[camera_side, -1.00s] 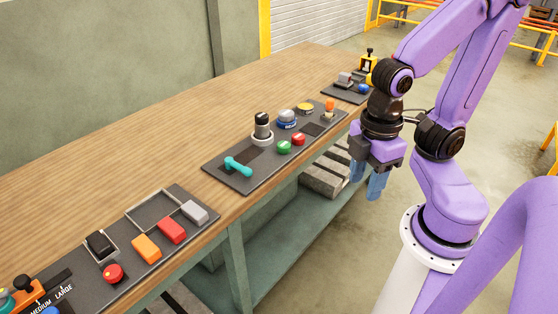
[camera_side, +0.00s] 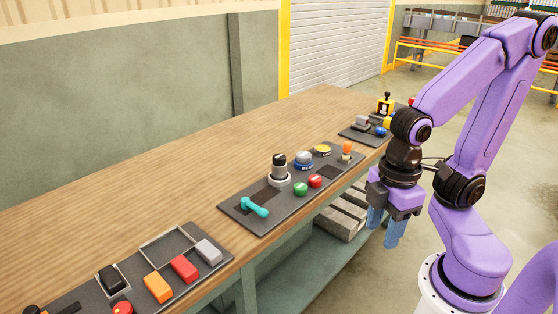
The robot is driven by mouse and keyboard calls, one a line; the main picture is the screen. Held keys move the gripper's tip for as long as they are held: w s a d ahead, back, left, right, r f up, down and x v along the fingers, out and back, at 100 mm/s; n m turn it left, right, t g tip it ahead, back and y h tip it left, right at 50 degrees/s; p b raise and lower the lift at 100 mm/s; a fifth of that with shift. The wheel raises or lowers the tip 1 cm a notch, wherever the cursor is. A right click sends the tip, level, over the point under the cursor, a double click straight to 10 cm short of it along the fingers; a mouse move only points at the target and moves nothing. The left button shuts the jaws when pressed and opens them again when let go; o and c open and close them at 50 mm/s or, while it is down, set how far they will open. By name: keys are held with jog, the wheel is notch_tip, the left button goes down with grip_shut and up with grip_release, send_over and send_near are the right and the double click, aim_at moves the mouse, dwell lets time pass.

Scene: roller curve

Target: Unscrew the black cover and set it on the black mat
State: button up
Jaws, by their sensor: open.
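The black cover (camera_side: 279,159) sits upright on a light grey cylinder with a pale base ring (camera_side: 279,181), on the dark middle panel of the bench. Two darker square patches lie on that panel: one (camera_side: 328,173) behind the red button, the other (camera_side: 267,195) beside the teal handle. I cannot tell which is the black mat. My gripper (camera_side: 385,229) has blue fingers pointing down. It is open and empty, off the bench's front edge, to the right of the cover and apart from it.
Close to the cover are a teal handle (camera_side: 254,207), green button (camera_side: 300,189), red button (camera_side: 316,181), blue-and-silver knob (camera_side: 304,159) and orange-topped post (camera_side: 347,149). A second panel with coloured blocks (camera_side: 184,268) lies nearer. The wooden bench top (camera_side: 200,165) behind is clear.

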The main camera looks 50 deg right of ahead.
dwell(0.3)
jog(key=o, duration=0.5)
jog(key=w+a+r+n, duration=0.1)
jog(key=w+a+r, duration=0.1)
jog(key=w, duration=0.4)
jog(key=w+a+r+n, duration=0.1)
jog(key=w+r+n, duration=0.1)
jog(key=w, duration=0.4)
jog(key=w+d+r+n+t+h, duration=0.1)
jog(key=w+r+n, duration=0.1)
jog(key=w, duration=0.9)
jog(key=r+n+h, duration=0.1)
jog(key=n+h, duration=0.2)
jog(key=n, duration=0.2)
send_over(279, 156)
jog(key=s+a, duration=0.2)
jog(key=a, duration=0.3)
jog(key=x, duration=1.7)
jog(key=shift+a, duration=0.25)
